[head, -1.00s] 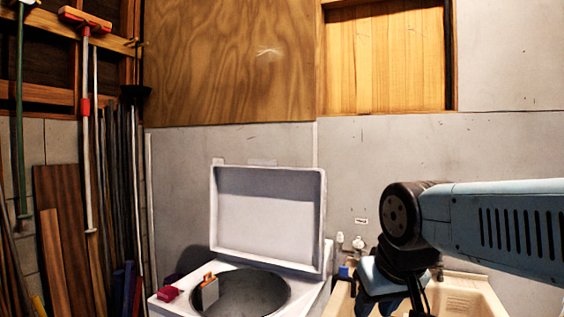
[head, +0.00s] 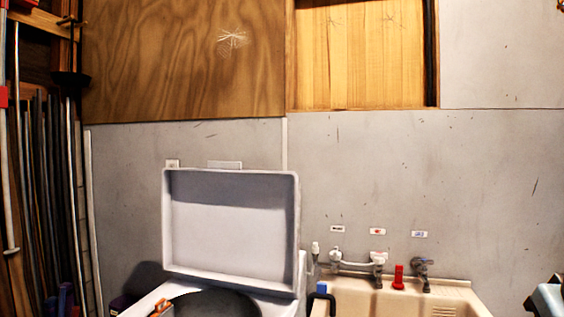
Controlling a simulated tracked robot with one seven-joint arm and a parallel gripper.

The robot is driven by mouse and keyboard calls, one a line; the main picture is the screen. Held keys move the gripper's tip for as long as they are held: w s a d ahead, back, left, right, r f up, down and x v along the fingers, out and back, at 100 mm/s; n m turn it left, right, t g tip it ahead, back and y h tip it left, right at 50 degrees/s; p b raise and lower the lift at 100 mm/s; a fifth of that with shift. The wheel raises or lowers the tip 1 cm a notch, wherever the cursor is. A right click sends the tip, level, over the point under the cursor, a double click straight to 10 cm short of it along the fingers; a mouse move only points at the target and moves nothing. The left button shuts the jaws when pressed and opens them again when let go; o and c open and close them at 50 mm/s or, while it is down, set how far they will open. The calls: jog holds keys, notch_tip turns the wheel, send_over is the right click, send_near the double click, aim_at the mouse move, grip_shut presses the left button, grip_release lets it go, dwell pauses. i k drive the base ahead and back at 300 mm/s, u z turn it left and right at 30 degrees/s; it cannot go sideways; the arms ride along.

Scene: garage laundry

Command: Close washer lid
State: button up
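The washer lid (head: 235,225) stands open and upright at the back of the washer, its hollow underside facing me. The white washer top (head: 150,299) shows at the bottom of the head view, with the dark round tub opening (head: 215,304) below the lid, partly cut off by the frame edge. An orange-handled item (head: 160,309) sits at the left rim of the opening. My gripper is out of view; only a small pale blue piece of my arm shows at the lower right edge.
A beige sink (head: 370,300) stands right of the washer, with taps (head: 378,262) and a red item (head: 398,277) at its back. Long poles and boards (head: 45,190) lean at the left. A grey wall is close behind the lid.

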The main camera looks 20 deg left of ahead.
aim_at(224, 221)
jog(key=z, duration=1.1)
jog(key=k, duration=1.75)
jog(key=u, duration=1.75)
jog(key=i, duration=1.7)
jog(key=z, duration=0.05)
